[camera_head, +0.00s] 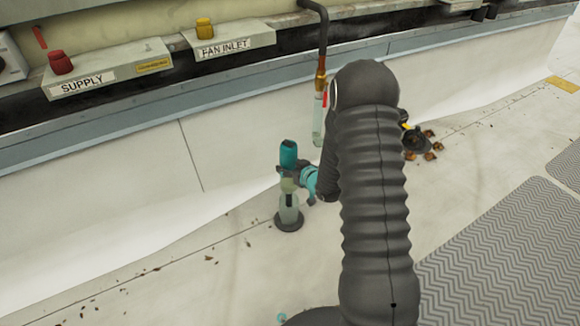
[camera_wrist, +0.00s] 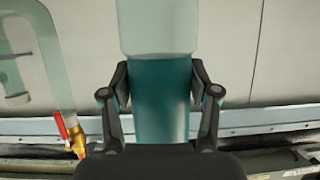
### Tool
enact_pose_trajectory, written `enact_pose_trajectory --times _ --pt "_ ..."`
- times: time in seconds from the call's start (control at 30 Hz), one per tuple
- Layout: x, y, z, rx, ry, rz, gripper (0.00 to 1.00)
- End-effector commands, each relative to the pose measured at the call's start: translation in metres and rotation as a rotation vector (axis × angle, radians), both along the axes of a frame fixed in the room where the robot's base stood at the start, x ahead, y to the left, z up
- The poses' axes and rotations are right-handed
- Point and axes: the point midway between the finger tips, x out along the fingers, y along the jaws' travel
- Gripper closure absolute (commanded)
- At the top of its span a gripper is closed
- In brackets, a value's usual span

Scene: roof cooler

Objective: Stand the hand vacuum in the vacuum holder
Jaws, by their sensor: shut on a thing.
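The hand vacuum has a teal body (camera_head: 288,153) and a pale see-through lower part (camera_head: 289,208). It is upright in the head view. My gripper (camera_head: 288,171) is shut on its middle from the right side. In the wrist view the teal body (camera_wrist: 160,105) lies between the two fingers of my gripper (camera_wrist: 160,82), with the pale part above it in the picture. A dark round base, seemingly the vacuum holder (camera_head: 287,225), is on the floor right at the vacuum's lower end. I cannot tell whether the vacuum is fully seated in it.
A pipe with a brass valve (camera_head: 320,80) and a clear tube (camera_head: 318,125) hangs behind my arm. Labelled boxes (camera_head: 110,68) line the wall. A grey patterned mat (camera_head: 500,260) is at right.

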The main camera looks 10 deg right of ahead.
Motion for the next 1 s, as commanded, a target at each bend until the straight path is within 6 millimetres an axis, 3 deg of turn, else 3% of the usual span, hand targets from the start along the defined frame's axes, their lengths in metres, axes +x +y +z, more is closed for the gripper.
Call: enact_pose_trajectory --times 1.0 --pt "0.001 0.000 -0.024 0.000 -0.003 0.000 1.00"
